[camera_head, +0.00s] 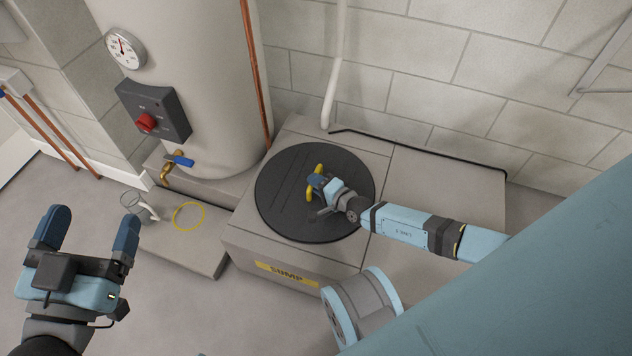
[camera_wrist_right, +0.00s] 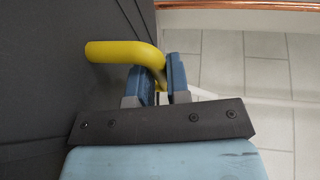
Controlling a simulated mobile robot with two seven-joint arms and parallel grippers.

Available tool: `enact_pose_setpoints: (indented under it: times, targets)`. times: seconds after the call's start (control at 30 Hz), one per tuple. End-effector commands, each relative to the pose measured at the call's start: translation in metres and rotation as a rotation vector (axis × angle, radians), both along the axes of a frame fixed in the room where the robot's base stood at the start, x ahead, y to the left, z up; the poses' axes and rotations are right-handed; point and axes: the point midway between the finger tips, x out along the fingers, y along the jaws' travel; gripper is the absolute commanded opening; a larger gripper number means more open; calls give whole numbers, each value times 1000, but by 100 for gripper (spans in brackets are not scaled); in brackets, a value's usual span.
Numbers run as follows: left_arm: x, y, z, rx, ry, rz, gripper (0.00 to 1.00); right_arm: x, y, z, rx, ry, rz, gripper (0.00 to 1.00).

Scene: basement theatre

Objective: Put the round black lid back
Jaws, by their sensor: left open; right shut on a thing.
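The round black lid (camera_head: 281,187) lies on top of the grey sump box (camera_head: 245,231), which bears a yellow "SUMP" label. The lid has a yellow handle (camera_head: 311,193). My right gripper (camera_head: 318,184) is shut on the handle. In the right wrist view the yellow handle (camera_wrist_right: 120,52) bends down between the two blue fingers, with the dark lid surface (camera_wrist_right: 45,90) at the left. I cannot tell whether the lid is fully seated. My left gripper (camera_head: 88,222) is open and empty above the floor at the left.
A large tank (camera_head: 195,70) with a gauge, a red-knob box (camera_head: 147,122) and a blue-handled tap (camera_head: 180,160) stands behind left. A clear jug (camera_head: 138,205) and a yellow ring (camera_head: 188,216) lie on the low slab. A white pipe (camera_head: 337,70) rises behind the lid.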

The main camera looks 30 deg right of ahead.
Motion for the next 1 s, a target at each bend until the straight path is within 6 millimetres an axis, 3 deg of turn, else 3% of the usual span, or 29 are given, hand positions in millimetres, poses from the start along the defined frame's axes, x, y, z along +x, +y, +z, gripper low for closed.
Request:
enact_pose_setpoints:
  times: [0.87, 0.9, 1.0]
  targets:
    - [-1, 0, 2, -6, 2, 2, 86, 1, 0, -10, 0, -2, -1, 0]
    - [0, 0, 2, -7, 2, 2, 86, 1, 0, -9, 1, -2, -1, 26]
    - [0, -1, 1, -7, 2, 2, 86, 1, 0, -10, 2, -2, 0, 46]
